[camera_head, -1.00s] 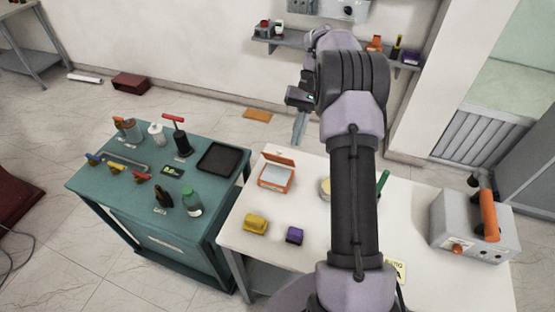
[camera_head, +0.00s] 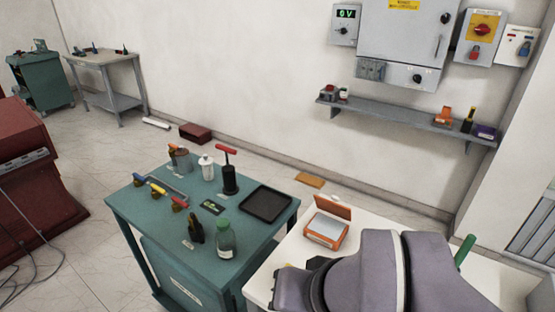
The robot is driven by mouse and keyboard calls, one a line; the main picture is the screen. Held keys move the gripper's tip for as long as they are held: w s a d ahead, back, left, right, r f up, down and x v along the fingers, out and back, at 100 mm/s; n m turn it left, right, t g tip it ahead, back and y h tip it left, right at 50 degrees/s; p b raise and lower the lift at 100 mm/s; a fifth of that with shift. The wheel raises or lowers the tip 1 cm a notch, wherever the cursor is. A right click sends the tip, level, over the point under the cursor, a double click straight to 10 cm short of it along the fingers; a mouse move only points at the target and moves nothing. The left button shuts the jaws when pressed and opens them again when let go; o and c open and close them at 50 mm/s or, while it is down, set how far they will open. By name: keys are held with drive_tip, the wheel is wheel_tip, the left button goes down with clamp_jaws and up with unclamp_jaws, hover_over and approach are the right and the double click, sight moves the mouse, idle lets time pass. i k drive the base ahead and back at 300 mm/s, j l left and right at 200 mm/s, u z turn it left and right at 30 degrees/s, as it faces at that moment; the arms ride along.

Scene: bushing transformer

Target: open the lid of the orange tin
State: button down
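The orange tin (camera_head: 326,231) stands on the white table (camera_head: 390,217), near its far left part. Its orange lid (camera_head: 333,206) is up, tilted back along the far side, and the pale inside of the tin shows. My arm fills the lower right of the view, just in front of the tin. My gripper cannot be seen; only thick grey and black arm links show, and they hide much of the white table.
A green handle (camera_head: 464,250) rises behind my arm. A wall shelf (camera_head: 405,118) and electrical cabinet (camera_head: 405,40) are behind. The floor between tables and wall is mostly clear.

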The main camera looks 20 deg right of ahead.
sight(333, 208)
drive_tip(key=i+j+z, duration=0.2)
drive_tip(key=z, duration=0.2)
drive_tip(key=i+j+z, duration=0.1)
drive_tip(key=j+z, duration=1.5)
drive_tip(key=j, duration=0.1)
